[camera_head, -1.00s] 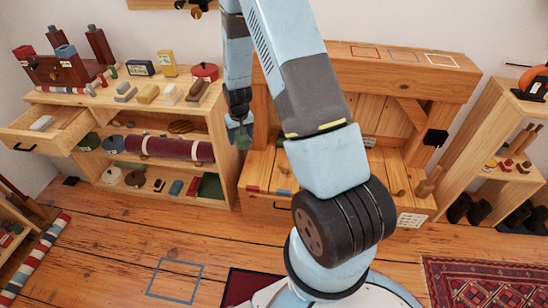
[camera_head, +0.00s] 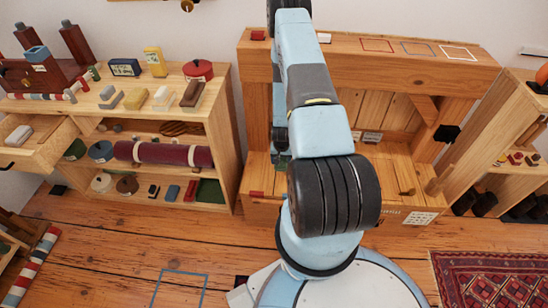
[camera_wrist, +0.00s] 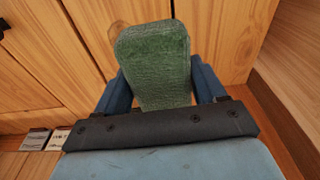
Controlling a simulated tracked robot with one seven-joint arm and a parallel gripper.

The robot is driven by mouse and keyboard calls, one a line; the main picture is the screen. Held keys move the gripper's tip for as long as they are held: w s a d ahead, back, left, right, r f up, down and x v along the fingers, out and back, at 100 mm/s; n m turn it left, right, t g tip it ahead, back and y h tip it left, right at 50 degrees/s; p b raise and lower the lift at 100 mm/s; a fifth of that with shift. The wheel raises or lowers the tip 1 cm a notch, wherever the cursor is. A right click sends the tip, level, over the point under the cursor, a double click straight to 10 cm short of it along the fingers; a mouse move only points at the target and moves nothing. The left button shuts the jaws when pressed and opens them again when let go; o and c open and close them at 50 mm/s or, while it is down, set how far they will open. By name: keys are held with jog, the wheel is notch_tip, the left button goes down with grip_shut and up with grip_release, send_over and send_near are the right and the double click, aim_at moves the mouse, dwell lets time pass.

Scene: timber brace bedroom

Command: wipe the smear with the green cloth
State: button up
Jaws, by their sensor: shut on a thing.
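My gripper (camera_wrist: 155,92) is shut on the green cloth (camera_wrist: 155,60), a fuzzy pad between its two blue fingers in the wrist view. In the head view my gripper (camera_head: 280,143) hangs in front of the wooden bench (camera_head: 258,178), left of its middle, with a little green of the cloth (camera_head: 283,160) below it. Pale timber boards lie behind the cloth in the wrist view. A tan-brown rounded patch (camera_wrist: 118,34) shows at the cloth's upper left; I cannot tell whether it is the smear or a wooden piece. No smear can be made out for sure.
A shelf unit (camera_head: 222,100) with blocks, tins and a dark red roll stands left. An open drawer (camera_head: 35,145) juts out at far left. Another wooden shelf (camera_head: 505,125) stands right.

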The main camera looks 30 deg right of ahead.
aim_at(279, 174)
jog(key=shift+w+a+f, duration=0.15)
jog(key=shift+a+f, duration=0.05)
jog(key=shift+f, duration=0.75)
jog(key=shift+w+a+f, duration=0.1)
jog(key=shift+a+f, duration=0.05)
jog(key=shift+f, duration=2.05)
jog(key=shift+f, duration=0.9)
jog(key=shift+s+d+r, duration=0.1)
jog(key=shift+s+d, duration=0.4)
jog(key=shift+d, duration=0.2)
jog(key=shift+s+d, duration=0.45)
jog(key=shift+d, duration=0.25)
jog(key=shift+s+d, duration=0.65)
jog(key=shift+d, duration=0.25)
jog(key=shift+s+d, duration=0.65)
jog(key=shift+d, duration=0.25)
jog(key=shift+s+d, duration=0.65)
jog(key=shift+d, duration=0.25)
jog(key=shift+f, duration=0.2)
jog(key=shift+a, duration=0.1)
